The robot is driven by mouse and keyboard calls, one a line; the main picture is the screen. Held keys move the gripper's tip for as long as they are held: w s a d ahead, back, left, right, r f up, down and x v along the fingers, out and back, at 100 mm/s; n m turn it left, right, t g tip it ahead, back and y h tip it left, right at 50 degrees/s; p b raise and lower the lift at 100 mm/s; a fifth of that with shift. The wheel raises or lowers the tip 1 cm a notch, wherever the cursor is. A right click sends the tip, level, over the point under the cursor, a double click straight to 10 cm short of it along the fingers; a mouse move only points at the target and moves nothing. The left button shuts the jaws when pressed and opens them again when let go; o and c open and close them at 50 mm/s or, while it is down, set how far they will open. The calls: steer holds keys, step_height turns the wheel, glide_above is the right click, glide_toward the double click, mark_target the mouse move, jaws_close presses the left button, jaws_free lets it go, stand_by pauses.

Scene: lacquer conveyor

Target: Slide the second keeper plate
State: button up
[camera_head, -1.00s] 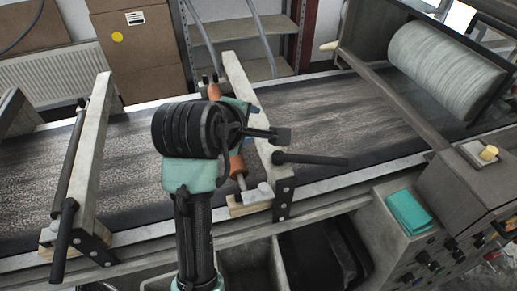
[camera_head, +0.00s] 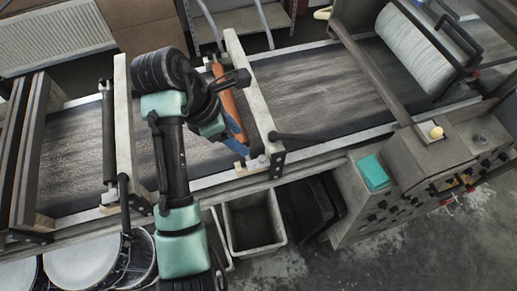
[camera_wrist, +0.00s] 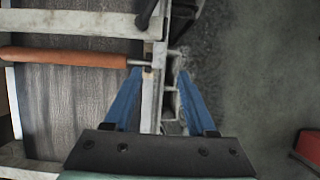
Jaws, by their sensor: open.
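My gripper (camera_head: 238,141) is open, with its blue fingers pointing down near the front end of an orange roller (camera_head: 226,95). In the wrist view, the fingers (camera_wrist: 159,74) stand apart on either side of the pale conveyor side rail, with nothing seen between them but the rail. The orange roller (camera_wrist: 62,57) comes in from the left, and its thin metal shaft ends near the left fingertip. A small pale block with a light knob (camera_head: 257,161) sits at the roller's front end, beside the crossbar; I cannot tell whether it is the keeper plate.
A pale crossbar (camera_head: 250,90) with a dark handle (camera_head: 300,137) stands right of the gripper. Another crossbar (camera_head: 124,130) and a dark roller (camera_head: 108,130) are at left. Open bins (camera_head: 253,222) lie below the front rail. A control box (camera_head: 420,170) stands at right.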

mark_target(262, 157)
steer(key=b+x, duration=0.5)
steer(key=x, duration=0.7)
steer(key=shift+w+f, duration=0.15)
jaws_close()
stand_by(1.1)
